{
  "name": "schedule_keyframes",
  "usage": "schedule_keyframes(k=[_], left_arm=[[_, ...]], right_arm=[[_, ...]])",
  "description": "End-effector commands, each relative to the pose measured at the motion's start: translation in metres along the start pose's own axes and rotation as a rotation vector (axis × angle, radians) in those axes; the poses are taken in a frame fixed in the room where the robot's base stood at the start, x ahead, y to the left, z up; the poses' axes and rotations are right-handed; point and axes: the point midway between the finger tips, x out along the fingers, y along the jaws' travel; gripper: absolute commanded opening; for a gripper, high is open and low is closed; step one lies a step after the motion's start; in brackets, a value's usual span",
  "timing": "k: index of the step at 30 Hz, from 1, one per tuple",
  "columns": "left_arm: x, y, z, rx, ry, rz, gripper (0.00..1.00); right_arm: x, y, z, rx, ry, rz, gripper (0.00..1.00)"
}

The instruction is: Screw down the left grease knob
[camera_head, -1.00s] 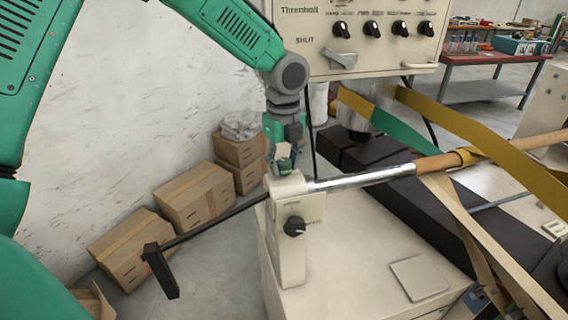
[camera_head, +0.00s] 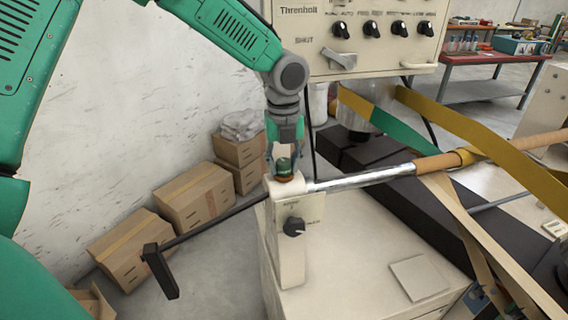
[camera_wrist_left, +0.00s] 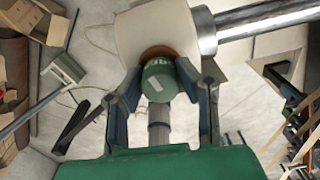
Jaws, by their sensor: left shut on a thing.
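The left grease knob is a small green cap (camera_head: 284,166) with an orange-brown ring under it, on top of the cream end post (camera_head: 290,245). My left gripper (camera_head: 284,170) points down over it, with a finger on either side. In the left wrist view the green knob (camera_wrist_left: 160,80) sits between the two fingers of my left gripper (camera_wrist_left: 162,85), which is shut on it. The knob's base meets the cream housing (camera_wrist_left: 150,30). My right gripper is not in view.
A steel shaft (camera_head: 365,179) runs right from the post. A crank handle (camera_head: 160,268) sticks out to the left. A control panel (camera_head: 360,40) stands behind. Cardboard boxes (camera_head: 193,195) stand by the wall. Yellow and green belts (camera_head: 455,125) cross at right.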

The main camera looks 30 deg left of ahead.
Motion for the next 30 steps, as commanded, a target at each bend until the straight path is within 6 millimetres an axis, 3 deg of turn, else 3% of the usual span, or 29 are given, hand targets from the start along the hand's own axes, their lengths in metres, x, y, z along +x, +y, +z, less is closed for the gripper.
schedule_keyframes(k=[4, 5, 6, 19, 30], left_arm=[[0.0, 0.0, 0.001, -0.001, -0.003, -0.002, 0.0], [0.0, 0.0, 0.001, -0.001, -0.003, -0.002, 0.35], [0.0, 0.0, 0.001, -0.001, -0.002, -0.002, 0.49], [-0.009, 0.001, 0.0, -0.002, -0.002, -0.002, 0.49], [-0.082, -0.001, 0.002, -0.003, -0.002, -0.004, 0.49]], right_arm=[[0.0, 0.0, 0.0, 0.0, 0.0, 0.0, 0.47], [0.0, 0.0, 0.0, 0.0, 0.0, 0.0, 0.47], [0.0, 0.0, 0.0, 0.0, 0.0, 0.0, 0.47], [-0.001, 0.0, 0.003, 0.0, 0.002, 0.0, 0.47], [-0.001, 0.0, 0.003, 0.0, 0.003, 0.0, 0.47]])
